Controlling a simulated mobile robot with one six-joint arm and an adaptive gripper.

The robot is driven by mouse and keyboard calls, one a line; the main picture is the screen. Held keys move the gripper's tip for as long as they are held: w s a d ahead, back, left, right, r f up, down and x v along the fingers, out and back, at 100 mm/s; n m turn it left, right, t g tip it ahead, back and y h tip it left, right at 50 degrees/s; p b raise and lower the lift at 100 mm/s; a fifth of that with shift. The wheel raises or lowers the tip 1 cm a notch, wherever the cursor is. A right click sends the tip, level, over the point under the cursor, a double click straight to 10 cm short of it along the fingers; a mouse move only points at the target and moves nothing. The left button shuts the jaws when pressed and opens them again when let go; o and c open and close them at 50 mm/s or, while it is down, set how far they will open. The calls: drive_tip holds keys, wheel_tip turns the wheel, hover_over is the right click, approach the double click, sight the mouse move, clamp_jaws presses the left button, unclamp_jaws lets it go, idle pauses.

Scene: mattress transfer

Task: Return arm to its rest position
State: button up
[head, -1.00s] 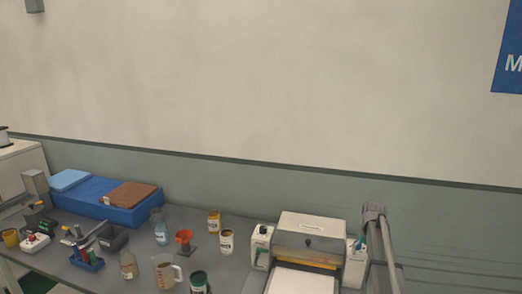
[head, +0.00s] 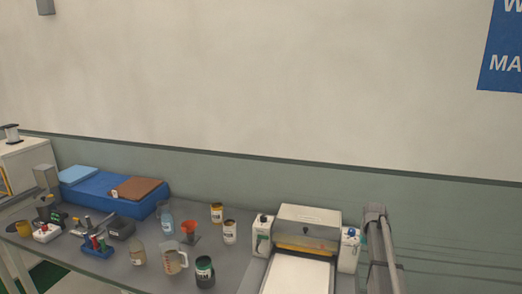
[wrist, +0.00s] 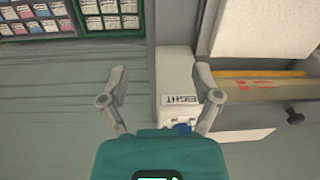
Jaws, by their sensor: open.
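My gripper (wrist: 160,85) shows in the wrist view with its two grey fingers spread wide. It is open and nothing is between the fingertips. Its teal body (wrist: 160,155) fills the bottom middle. A white box with an upside-down "EIGHT" label (wrist: 178,72) lies beyond and between the fingers; I cannot tell how far away it is. The gripper is not seen in the head view. A grey bar (head: 377,245) stands at the right there; I cannot tell if it is part of my arm.
In the head view a grey table (head: 205,266) holds a blue block (head: 98,194) with a brown pad (head: 137,188), a beaker (head: 173,258), several jars and a white machine (head: 307,222). The wrist view shows card racks (wrist: 108,15) and a knob (wrist: 294,116).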

drive_tip(key=s+a+f+n+b, duration=0.1)
drive_tip(key=s+a, duration=1)
drive_tip(key=s, duration=0.2)
drive_tip(key=s+a+f+n+b, duration=0.1)
drive_tip(key=s+a+f+b, duration=0.1)
drive_tip(key=s+a, duration=0.9)
drive_tip(key=s, duration=0.3)
drive_tip(key=shift+a, duration=0.3)
drive_tip(key=shift+f, duration=0.1)
idle(0.5)
idle(0.3)
